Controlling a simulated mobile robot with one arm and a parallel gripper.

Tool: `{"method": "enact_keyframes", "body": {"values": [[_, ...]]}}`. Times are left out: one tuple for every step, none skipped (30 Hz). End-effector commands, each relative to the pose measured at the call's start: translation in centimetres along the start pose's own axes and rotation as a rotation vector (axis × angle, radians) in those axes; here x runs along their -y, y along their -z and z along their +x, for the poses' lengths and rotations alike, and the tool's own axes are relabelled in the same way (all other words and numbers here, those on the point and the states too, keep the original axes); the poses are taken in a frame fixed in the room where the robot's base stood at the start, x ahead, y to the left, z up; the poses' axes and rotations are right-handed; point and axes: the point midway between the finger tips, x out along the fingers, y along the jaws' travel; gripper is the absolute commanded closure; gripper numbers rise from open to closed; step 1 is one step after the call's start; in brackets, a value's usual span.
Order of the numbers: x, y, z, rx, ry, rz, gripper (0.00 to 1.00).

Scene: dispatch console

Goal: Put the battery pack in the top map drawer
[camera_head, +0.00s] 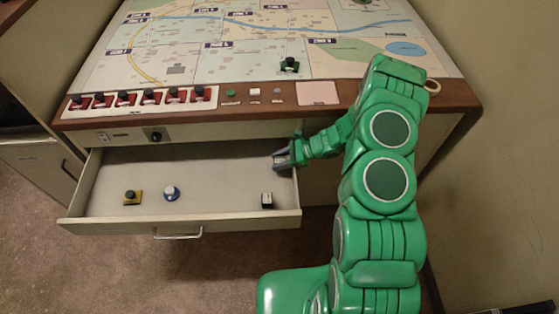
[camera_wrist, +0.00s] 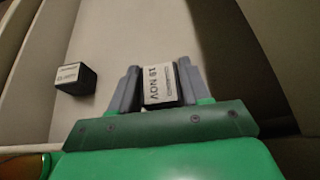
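The top map drawer (camera_head: 180,219) is pulled open below the console. My gripper (camera_head: 283,159) is at the drawer's right rear corner, above its floor. In the wrist view my gripper (camera_wrist: 160,88) has its fingers on both sides of a dark block (camera_wrist: 159,82) with a white label reading "19 NOV", and appears shut on it. This block looks like the battery pack, though its label does not name it. Another black block with a white top (camera_head: 266,199) stands in the drawer's front right; it also shows in the wrist view (camera_wrist: 75,78).
A yellow-and-black item (camera_head: 132,197) and a blue-and-white round item (camera_head: 171,193) are in the drawer's front left. The rear left and middle floor is clear. The map-topped console (camera_head: 230,50) overhangs the drawer, with red switches (camera_head: 126,98) along its edge.

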Motion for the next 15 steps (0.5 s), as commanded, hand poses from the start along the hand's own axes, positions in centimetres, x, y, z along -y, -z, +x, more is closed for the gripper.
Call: {"method": "enact_keyframes", "body": {"values": [[-0.9,1.4,0.5,-0.024,-0.012,0.014,0.43],[-0.9,1.5,0.5,-0.025,-0.013,0.015,0.38],[-1.0,1.6,0.5,-0.026,-0.014,0.016,0.32],[-1.0,1.6,0.5,-0.027,-0.014,0.016,0.29],[-1.1,1.7,0.5,-0.027,-0.015,0.017,0.29],[-1.1,1.7,0.5,-0.027,-0.016,0.017,0.29],[-1.1,1.6,0.5,-0.027,-0.016,0.018,0.29],[-1.2,1.6,0.5,-0.027,-0.017,0.018,0.29],[-1.2,1.4,0.4,-0.027,-0.017,0.019,0.29],[-1.2,1.2,0.4,-0.027,-0.018,0.019,0.29],[-1.2,1.1,0.2,-0.027,-0.017,0.019,0.29],[-1.2,0.8,0.1,-0.027,-0.016,0.02,0.28],[-1.1,0.6,-0.2,-0.027,-0.015,0.02,0.28],[-1.0,0.6,-0.9,-0.026,-0.012,0.02,0.28],[-0.9,0.6,-1.7,-0.025,-0.008,0.02,0.28]]}}
